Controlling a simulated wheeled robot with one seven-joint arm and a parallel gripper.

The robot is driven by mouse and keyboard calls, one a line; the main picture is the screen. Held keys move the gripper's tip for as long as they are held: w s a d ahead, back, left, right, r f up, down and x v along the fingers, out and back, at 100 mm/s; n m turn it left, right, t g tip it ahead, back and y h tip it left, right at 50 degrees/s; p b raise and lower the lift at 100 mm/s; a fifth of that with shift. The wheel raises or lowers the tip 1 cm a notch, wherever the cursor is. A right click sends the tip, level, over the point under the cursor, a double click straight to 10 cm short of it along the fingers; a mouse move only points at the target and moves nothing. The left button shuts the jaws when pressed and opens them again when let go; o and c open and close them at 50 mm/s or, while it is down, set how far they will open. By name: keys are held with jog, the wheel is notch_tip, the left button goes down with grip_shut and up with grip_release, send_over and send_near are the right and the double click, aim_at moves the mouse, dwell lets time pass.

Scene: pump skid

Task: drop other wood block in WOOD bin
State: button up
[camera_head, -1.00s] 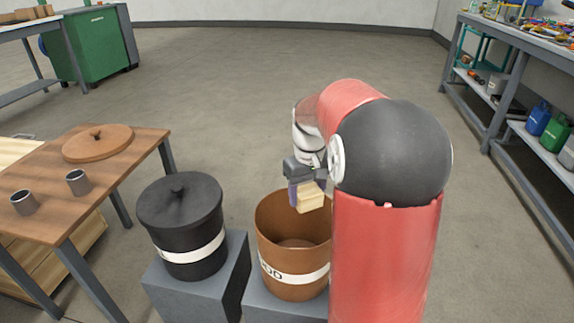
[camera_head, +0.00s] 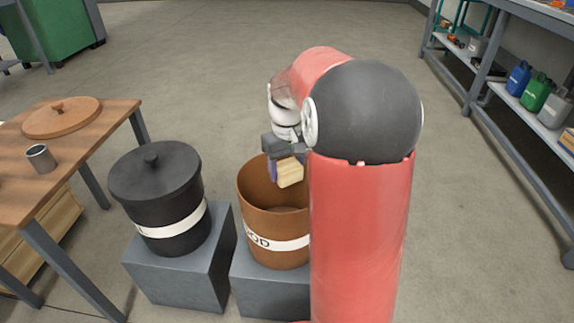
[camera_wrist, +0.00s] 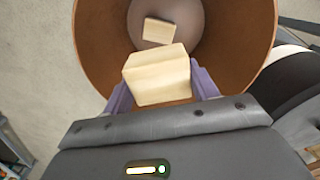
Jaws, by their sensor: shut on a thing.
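My gripper (camera_head: 283,164) is shut on a pale wood block (camera_head: 290,174) and holds it over the mouth of the brown WOOD bin (camera_head: 272,222). In the wrist view the held block (camera_wrist: 157,78) sits between the purple fingers, with the bin (camera_wrist: 100,40) open below it. A second wood block (camera_wrist: 158,31) lies on the bin's floor.
A black lidded bin (camera_head: 160,200) stands on a grey block just left of the WOOD bin. A wooden table with a round brown lid (camera_head: 62,117) and a metal cup (camera_head: 40,158) is farther left. Shelves with jugs (camera_head: 535,92) stand at the right.

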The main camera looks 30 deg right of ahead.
aim_at(287, 165)
jog(key=o, duration=1)
jog(key=shift+o, duration=0.2)
jog(key=shift+r, duration=0.1)
notch_tip(287, 165, up, 7)
jog(key=shift+r+p, duration=0.1)
jog(key=shift+p, duration=0.5)
jog(key=shift+r, duration=0.25)
